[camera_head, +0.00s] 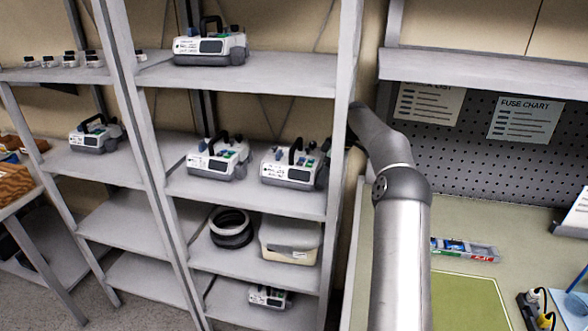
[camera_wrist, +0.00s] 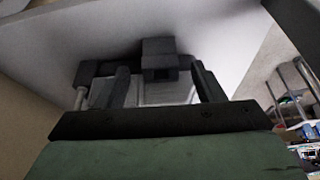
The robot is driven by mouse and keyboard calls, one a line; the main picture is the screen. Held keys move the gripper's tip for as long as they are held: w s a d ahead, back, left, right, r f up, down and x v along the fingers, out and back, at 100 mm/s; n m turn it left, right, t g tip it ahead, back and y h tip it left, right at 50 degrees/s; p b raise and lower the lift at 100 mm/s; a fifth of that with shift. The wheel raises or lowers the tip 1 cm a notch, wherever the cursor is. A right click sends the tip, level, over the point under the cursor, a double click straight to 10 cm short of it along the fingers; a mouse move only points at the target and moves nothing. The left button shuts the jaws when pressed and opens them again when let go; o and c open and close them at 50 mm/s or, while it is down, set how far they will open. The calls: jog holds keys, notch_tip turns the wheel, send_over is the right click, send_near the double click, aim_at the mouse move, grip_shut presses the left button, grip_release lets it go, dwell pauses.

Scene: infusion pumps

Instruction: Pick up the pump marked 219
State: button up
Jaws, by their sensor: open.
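Several white and grey pumps with dark carry handles stand on the shelves in the head view. One pump (camera_head: 210,48) is on the upper shelf, two pumps (camera_head: 217,160) (camera_head: 290,167) are on the middle shelf, one pump (camera_head: 94,137) is in the left bay, and a smaller-looking one (camera_head: 269,296) is on the lowest shelf. Their markings are too small to read, so I cannot tell which is 219. My gripper (camera_wrist: 162,88) is open in the wrist view, against pale surfaces, with no pump visible between its fingers. In the head view it is hidden beyond the rack's right post.
A bin (camera_head: 290,240) and dark and white rings (camera_head: 231,228) sit on a lower shelf. The rack's right post (camera_head: 346,130) stands beside my arm. A workbench (camera_head: 465,225) with a spirit level (camera_head: 465,249) and a pegboard (camera_head: 480,150) are at right.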

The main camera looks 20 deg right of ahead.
jog(key=shift+w+a+f, duration=0.1)
jog(key=shift+a+f, duration=0.1)
jog(key=shift+f, duration=0.15)
jog(key=shift+c, duration=0.3)
grip_shut()
jog(key=shift+r, duration=0.15)
